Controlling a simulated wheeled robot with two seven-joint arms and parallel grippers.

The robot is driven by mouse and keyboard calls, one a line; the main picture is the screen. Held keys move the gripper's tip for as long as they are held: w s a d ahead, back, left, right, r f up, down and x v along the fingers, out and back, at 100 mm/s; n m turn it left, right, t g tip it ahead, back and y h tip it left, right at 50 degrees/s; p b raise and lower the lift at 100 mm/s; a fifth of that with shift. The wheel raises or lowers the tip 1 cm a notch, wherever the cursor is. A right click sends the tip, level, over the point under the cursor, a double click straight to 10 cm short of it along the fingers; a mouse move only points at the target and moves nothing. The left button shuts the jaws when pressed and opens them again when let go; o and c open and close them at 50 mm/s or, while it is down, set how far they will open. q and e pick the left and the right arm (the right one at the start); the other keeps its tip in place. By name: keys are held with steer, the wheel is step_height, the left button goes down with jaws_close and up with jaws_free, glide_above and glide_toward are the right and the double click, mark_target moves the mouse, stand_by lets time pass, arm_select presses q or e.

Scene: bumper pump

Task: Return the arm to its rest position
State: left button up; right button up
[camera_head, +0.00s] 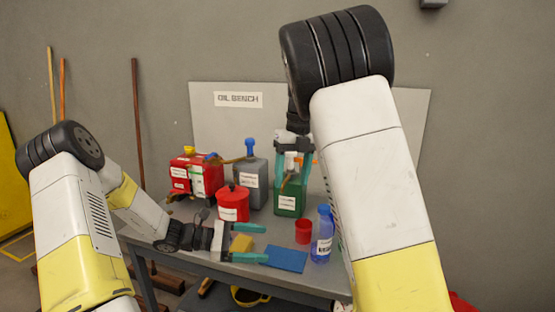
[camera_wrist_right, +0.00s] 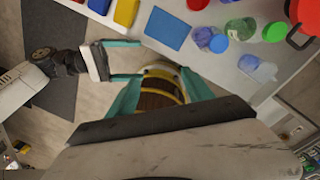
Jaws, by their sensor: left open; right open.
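My right gripper (camera_head: 291,180) hangs fingers-down in the head view, in front of the green can (camera_head: 289,198). Its teal fingers are apart with nothing held between them; the same gripper shows in the right wrist view (camera_wrist_right: 160,82). In the right wrist view my left gripper (camera_wrist_right: 141,60) is close to the right one's left finger. I cannot tell whether either gripper touches anything.
The bench (camera_head: 325,281) holds a red can (camera_head: 197,176), a grey can (camera_head: 249,182) with a blue-topped pump, a red pot (camera_head: 233,203), a red cup (camera_head: 303,231) and a blue bottle (camera_head: 322,240). A banded brown container (camera_wrist_right: 158,92) is below the bench edge.

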arm_select(q)
steer(key=s+a+r+m+t+y, duration=0.2)
steer(key=s+a+r+m+y, duration=0.2)
steer(key=s+r+m, duration=0.5)
steer(key=s+a+r+m+t+y, duration=0.2)
steer(key=s+a+r+m+y, duration=0.2)
steer(key=s+r+m+y, duration=0.5)
steer(key=shift+s+a+r+y, duration=0.15)
steer(key=shift+s+r+y, duration=0.15)
steer(key=shift+s+r, duration=1.25)
arm_select(e)
steer(key=s+d+r+n+t, duration=0.1)
steer(key=s+d+n+t, duration=0.2)
steer(key=s+n, duration=0.9)
steer(key=s+d+n+t+y, duration=0.1)
steer(key=s+d+n+t, duration=0.2)
steer(key=s+d+n, duration=0.4)
steer(key=shift+s+d+r+n+t, duration=0.3)
steer(key=shift+s+n, duration=2.8)
steer(key=shift+n, duration=3.5)
arm_select(q)
steer(key=shift+s+f, duration=0.15)
arm_select(e)
steer(key=shift+a+r, duration=0.1)
